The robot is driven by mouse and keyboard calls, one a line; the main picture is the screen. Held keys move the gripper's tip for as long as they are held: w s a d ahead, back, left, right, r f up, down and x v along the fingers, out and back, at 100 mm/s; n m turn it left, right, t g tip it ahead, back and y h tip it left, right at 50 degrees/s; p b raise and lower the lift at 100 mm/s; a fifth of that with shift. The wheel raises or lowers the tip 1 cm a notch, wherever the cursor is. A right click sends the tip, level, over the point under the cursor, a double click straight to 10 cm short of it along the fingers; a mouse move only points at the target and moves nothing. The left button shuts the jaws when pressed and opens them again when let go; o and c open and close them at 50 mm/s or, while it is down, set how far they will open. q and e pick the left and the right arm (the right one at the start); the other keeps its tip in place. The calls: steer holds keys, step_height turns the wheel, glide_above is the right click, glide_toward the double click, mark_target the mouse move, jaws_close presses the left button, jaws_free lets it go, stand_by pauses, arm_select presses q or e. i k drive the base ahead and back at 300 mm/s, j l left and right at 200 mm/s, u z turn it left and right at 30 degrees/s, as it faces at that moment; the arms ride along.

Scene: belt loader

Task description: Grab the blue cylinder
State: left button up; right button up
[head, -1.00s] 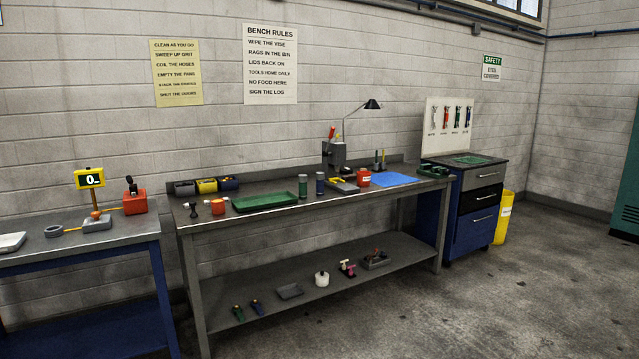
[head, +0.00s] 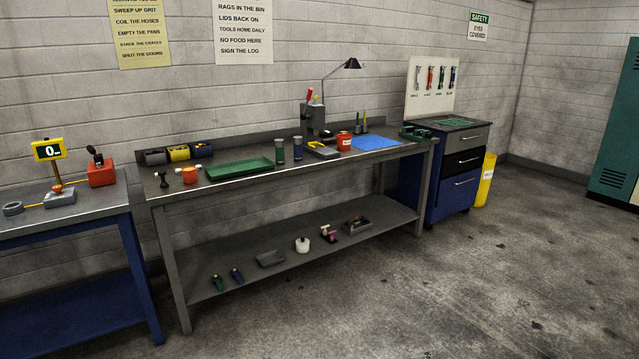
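A dark blue cylinder (head: 298,147) with a grey top stands upright on the workbench (head: 230,185). A similar green cylinder (head: 280,151) stands upright just left of it. A green tray (head: 239,168) lies to the left of both. A grey and yellow tool (head: 322,150) lies close to the right of the blue cylinder. Neither of my grippers shows in the head view, and the bench is some distance away.
A blue mat (head: 377,142), a red pot (head: 344,141) and a lamp (head: 352,63) are on the bench's right half. An orange pot (head: 190,175) is at left. The lower shelf (head: 215,257) holds several small items. The floor (head: 400,300) in front is clear.

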mark_target(298, 149)
steer(key=i+l+z, duration=0.25)
steer(key=i, duration=0.9)
steer(key=i+z, duration=0.25)
steer(key=i, duration=0.9)
